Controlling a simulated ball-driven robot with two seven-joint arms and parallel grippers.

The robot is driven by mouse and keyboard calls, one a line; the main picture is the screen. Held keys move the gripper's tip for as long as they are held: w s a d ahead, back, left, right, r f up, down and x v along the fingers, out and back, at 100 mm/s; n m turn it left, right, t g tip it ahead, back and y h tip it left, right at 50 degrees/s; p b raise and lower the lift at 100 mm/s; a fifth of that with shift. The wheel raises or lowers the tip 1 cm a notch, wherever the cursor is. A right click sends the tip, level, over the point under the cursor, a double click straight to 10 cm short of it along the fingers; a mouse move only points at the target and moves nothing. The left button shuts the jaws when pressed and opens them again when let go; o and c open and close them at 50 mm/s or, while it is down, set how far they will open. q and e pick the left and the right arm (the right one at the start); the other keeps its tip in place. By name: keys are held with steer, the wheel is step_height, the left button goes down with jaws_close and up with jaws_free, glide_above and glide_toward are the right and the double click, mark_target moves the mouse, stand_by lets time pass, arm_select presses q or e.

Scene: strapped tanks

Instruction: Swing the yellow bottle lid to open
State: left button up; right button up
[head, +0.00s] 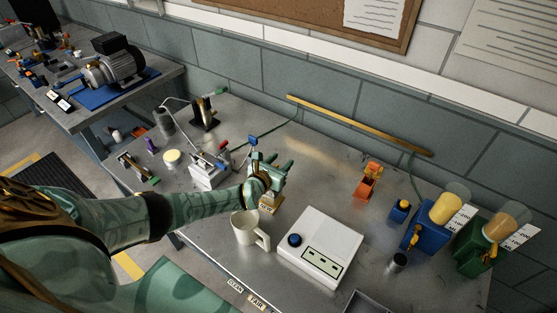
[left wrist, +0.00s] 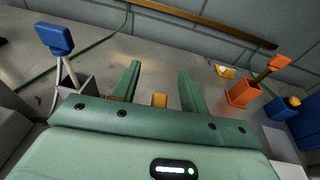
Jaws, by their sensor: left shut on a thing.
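The yellow bottle (head: 445,208) lies tilted in a blue holder (head: 416,235) at the right of the bench in the head view. A clear round disc (head: 458,190) stands at its far end; I cannot tell whether this is its lid. My left gripper (head: 267,165) is over the middle of the bench, well left of the bottle. In the left wrist view its two green fingers (left wrist: 160,85) are around a small yellow piece (left wrist: 160,100), on which it is shut. The piece is partly hidden. My right gripper is not in view.
A white mug (head: 244,228) and a white box with a dark knob (head: 322,247) are near my left gripper. An orange holder (head: 366,184) stands to the right. An orange-yellow tank (head: 497,228) in a green holder is beside the yellow bottle.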

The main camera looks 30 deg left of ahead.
arm_select(q)
steer(key=shift+w+f+g+p, duration=0.35)
steer(key=shift+g+p, duration=0.3)
steer(key=shift+g, duration=0.4)
steer(key=shift+w+f+g+p, duration=0.35)
steer(key=shift+g+p, duration=0.35)
steer(key=shift+g, duration=0.3)
steer(key=shift+w+f+g+p, duration=0.3)
steer(key=shift+g+p, duration=0.35)
steer(key=shift+g, duration=0.4)
steer(key=o, duration=1)
